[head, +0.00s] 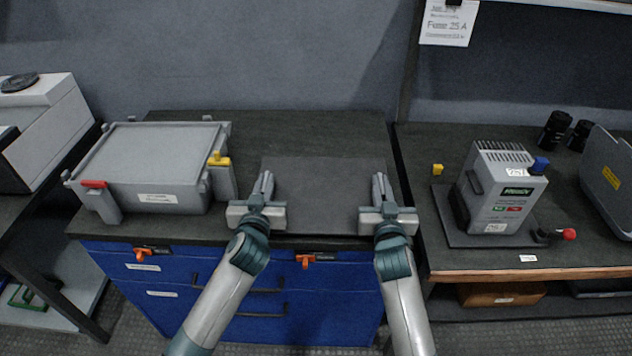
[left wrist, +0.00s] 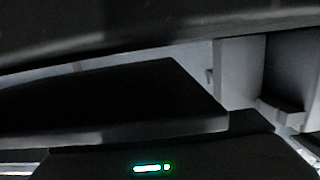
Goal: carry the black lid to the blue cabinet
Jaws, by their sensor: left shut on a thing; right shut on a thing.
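The black lid (head: 322,195) is a flat dark rectangular panel between my two grippers in the head view. My left gripper (head: 264,186) is shut on its left edge and my right gripper (head: 380,188) is shut on its right edge. The lid is over the dark top of the blue cabinet (head: 230,312), near the front edge; I cannot tell whether it touches the top. The left wrist view is very dark, with a black surface (left wrist: 150,25) across the top that I cannot identify for certain.
A grey lidded case (head: 165,150) with red and yellow latches stands on the cabinet top, left of my left gripper. To the right, a bench holds a grey finned power unit (head: 500,195), a yellow block (head: 437,169) and a red-tipped part (head: 568,234). The cabinet top behind the lid is clear.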

